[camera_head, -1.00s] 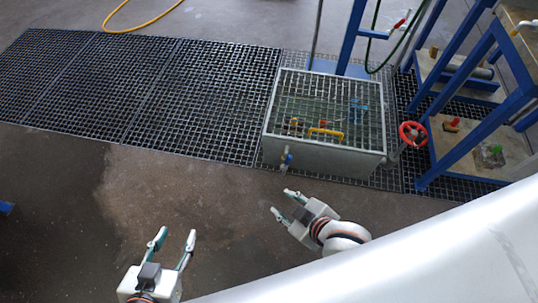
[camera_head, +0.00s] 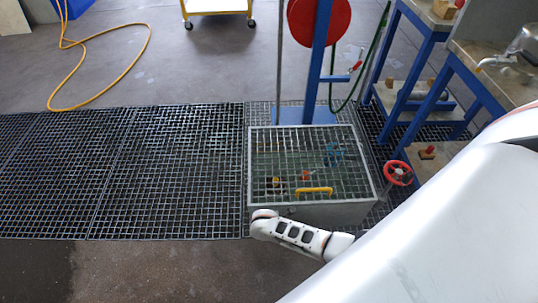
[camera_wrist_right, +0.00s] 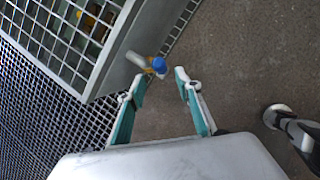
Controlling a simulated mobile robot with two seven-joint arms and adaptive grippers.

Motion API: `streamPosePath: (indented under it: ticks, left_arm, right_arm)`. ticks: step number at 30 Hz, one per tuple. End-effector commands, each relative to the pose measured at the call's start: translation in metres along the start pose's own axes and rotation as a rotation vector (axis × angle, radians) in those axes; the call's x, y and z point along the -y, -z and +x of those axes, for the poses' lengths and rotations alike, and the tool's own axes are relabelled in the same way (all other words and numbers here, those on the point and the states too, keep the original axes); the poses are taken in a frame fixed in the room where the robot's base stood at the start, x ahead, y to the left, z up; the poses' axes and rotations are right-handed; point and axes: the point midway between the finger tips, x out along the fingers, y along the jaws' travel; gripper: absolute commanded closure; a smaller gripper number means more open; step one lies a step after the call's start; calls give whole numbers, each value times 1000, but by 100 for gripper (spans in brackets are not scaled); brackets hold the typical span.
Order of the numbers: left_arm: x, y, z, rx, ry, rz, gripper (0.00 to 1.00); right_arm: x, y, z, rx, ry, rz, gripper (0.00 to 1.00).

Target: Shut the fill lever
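No label marks the fill lever, so I cannot tell which handle it is. A red-handled valve (camera_head: 356,65) is on the green hose beside the blue post. In the right wrist view, a small tap with a blue handle (camera_wrist_right: 158,65) sticks out from the grey tank's outer wall. My right gripper (camera_wrist_right: 160,82) is open and empty, its fingertips close to this tap on either side, not closed on it. In the head view my right forearm shows in front of the tank, and its gripper is hidden. My left gripper is not in view.
Floor grating (camera_head: 180,170) lies left. A yellow hose (camera_head: 100,106) lies on open floor behind.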

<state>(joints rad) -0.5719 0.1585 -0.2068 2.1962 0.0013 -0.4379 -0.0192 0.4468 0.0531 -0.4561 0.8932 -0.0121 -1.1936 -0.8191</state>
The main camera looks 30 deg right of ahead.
Motion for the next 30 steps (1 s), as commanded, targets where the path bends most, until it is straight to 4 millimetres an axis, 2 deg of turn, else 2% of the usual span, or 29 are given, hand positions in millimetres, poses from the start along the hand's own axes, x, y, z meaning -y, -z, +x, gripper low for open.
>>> streamPosePath:
  ticks: [5, 10, 18, 24, 30]
  left_arm:
    - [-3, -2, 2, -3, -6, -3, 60]
    - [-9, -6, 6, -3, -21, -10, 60]
    - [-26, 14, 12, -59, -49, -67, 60]
    - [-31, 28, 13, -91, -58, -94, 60]
    - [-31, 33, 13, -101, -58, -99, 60]
  right_arm:
    - [3, 0, 14, 2, 7, -8, 66]
    - [9, 4, 38, 0, 15, -9, 66]
    - [8, 2, 70, 0, 13, -7, 66]
    - [3, 0, 78, 1, 5, -4, 66]
    - [-2, -2, 78, 3, -1, -2, 66]
